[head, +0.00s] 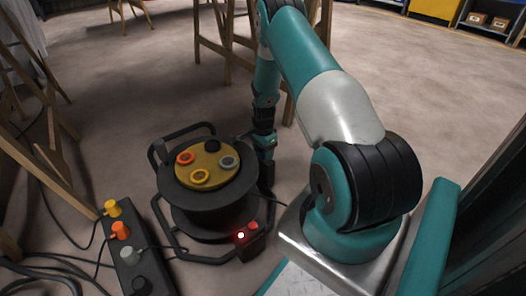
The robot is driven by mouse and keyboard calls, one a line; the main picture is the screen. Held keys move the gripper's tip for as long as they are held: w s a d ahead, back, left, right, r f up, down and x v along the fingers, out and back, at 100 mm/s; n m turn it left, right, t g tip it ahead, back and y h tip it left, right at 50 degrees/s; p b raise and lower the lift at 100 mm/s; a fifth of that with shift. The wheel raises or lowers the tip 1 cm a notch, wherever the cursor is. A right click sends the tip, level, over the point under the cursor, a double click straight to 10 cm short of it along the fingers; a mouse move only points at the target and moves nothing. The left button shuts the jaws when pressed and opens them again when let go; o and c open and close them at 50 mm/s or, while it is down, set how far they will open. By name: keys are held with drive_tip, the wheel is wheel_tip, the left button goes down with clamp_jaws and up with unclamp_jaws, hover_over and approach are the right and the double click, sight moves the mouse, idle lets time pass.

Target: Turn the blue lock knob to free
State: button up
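No blue lock knob is distinguishable in the head view; the far right side of the cable reel is partly covered by my arm. The black cable reel (215,205) stands on the floor in a tubular frame. Its yellow top plate (208,169) carries orange, yellow, grey and black round sockets. My gripper (267,180) points down just beyond the reel's right side. Its fingers are small and dark, so I cannot tell whether they are open, or whether they touch the reel frame.
A dark box (250,242) with a lit red lamp sits at the frame's front right. A dark socket strip (141,262) with yellow, orange and grey plugs lies front left, among loose cables (60,262). Wooden trestles stand left and behind. The floor (130,80) beyond is open.

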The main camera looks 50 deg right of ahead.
drive_tip(key=c, duration=0.6)
drive_tip(key=shift+r+p, duration=0.1)
drive_tip(key=shift+p, duration=0.25)
drive_tip(key=shift+r+n+p, duration=0.1)
drive_tip(key=shift+n+p, duration=0.45)
drive_tip(key=shift+n, duration=0.15)
drive_tip(key=shift+n+p, duration=1.15)
drive_tip(key=shift+n, duration=0.05)
drive_tip(key=n+p, duration=0.2)
drive_tip(key=n, duration=0.1)
drive_tip(key=shift+n+p, duration=0.75)
drive_tip(key=shift+n, duration=0.95)
drive_tip(key=shift+f, duration=0.2)
